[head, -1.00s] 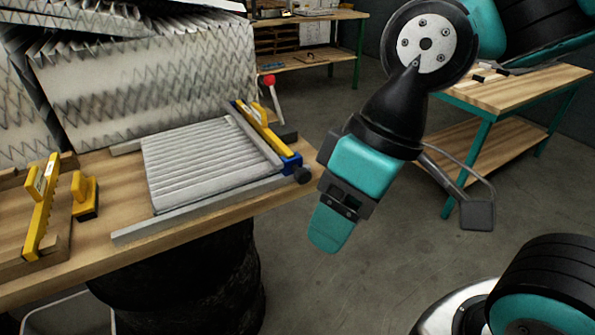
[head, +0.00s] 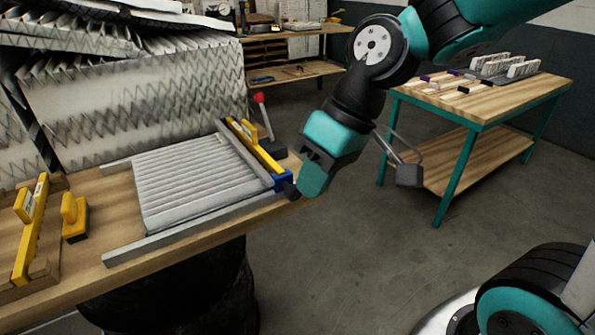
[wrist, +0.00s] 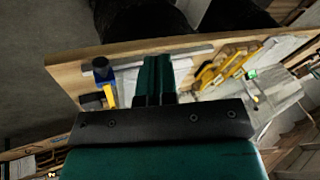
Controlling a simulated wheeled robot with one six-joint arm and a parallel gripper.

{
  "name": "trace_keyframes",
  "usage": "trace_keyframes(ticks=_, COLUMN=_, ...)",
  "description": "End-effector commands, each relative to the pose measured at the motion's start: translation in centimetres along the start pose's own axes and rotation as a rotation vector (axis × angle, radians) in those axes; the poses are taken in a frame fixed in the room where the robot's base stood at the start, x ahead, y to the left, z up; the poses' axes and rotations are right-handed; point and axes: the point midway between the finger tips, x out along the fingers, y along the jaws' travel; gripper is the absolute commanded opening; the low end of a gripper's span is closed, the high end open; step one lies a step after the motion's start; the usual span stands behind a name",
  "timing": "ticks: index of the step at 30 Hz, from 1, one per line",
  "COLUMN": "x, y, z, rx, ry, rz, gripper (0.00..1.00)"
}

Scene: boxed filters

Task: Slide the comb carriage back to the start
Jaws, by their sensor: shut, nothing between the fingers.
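The comb carriage is a yellow bar (head: 247,149) with a blue end block (head: 283,181) and a dark knob (head: 291,190). It lies across the right end of the pleated filter (head: 195,180), by the grey rail (head: 190,232). My gripper (head: 312,182) is shut and empty, just right of the knob, its fingers pointing down. In the wrist view, the fingers (wrist: 158,72) show beside the blue end block (wrist: 103,73), with a gap between them in the picture. Whether they touch cannot be told from the head view.
A red-topped lever (head: 261,112) stands behind the carriage. A yellow-handled tool (head: 72,215) and another yellow bar (head: 32,225) lie on the bench's left. Large pleated filters (head: 135,115) stand behind. A second table (head: 490,100) is at right, with open floor between.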

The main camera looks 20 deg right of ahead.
Motion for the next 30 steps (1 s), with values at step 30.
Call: trace_keyframes(ticks=30, x=6.5, y=21.3, z=-7.9, rx=0.203, ry=0.274, rz=-0.018, gripper=0.00)
